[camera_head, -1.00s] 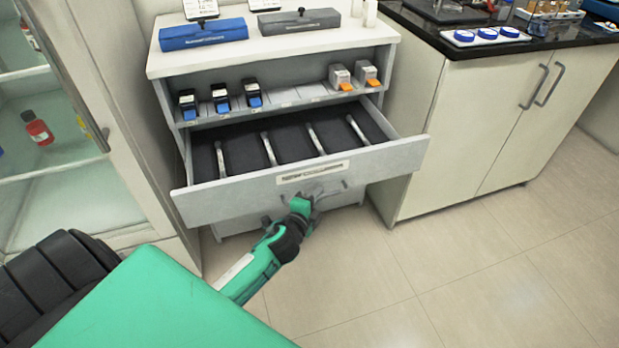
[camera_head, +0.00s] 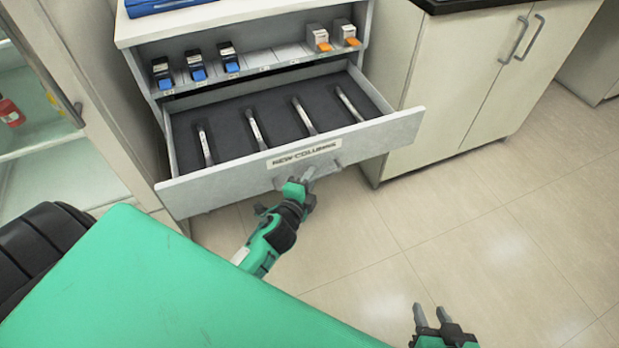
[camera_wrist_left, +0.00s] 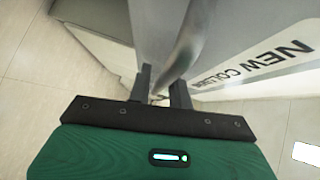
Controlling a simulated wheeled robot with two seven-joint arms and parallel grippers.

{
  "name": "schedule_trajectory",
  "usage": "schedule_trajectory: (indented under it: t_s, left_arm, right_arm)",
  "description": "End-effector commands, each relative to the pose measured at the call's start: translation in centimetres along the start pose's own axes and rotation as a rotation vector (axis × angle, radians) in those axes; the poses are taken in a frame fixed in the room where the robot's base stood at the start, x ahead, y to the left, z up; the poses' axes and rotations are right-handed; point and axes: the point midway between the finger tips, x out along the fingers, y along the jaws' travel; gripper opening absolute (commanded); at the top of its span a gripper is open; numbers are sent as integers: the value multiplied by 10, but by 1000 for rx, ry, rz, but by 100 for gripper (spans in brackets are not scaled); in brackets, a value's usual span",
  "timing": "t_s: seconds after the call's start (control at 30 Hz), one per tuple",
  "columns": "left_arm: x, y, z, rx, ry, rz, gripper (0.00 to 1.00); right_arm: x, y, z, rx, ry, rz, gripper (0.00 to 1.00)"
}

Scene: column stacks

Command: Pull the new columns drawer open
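The new columns drawer (camera_head: 225,193) is pulled well out of the grey-white cabinet. Its front carries a "NEW COLUMNS" label (camera_head: 304,154), also partly seen in the left wrist view (camera_wrist_left: 267,60). Several slim metal columns (camera_head: 304,116) lie on its dark lining. My left gripper (camera_head: 307,183) is at the drawer front, below the label. In the left wrist view its fingers (camera_wrist_left: 162,92) are close together around the grey bar handle (camera_wrist_left: 184,55); the exact contact is partly hidden. My right gripper (camera_head: 431,314) is at the bottom right, fingers apart and empty, over the floor.
A shelf above the drawer holds blue-and-black items (camera_head: 196,67) and orange-tipped boxes (camera_head: 318,38). A cream cupboard (camera_head: 465,80) stands at right, and a glass-fronted cabinet (camera_head: 40,125) at left. The tiled floor (camera_head: 470,220) before the drawer is clear.

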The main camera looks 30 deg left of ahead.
Motion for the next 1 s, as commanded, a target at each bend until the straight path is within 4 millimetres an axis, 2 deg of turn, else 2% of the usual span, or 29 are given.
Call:
schedule_trajectory:
  t_s: [0.33,0.47,0.67,1.0]
  left_arm:
    - [0,0,0,0,0,0,32]
    - [-7,0,0,-1,1,0,32]
    - [-36,0,0,-1,-1,2,32]
    - [-97,1,0,-2,-2,3,32]
  right_arm:
    - [0,0,0,0,1,0,36]
    - [0,0,0,0,-2,1,36]
    - [-3,4,2,-1,-32,9,36]
    - [-5,8,2,-2,-56,20,36]
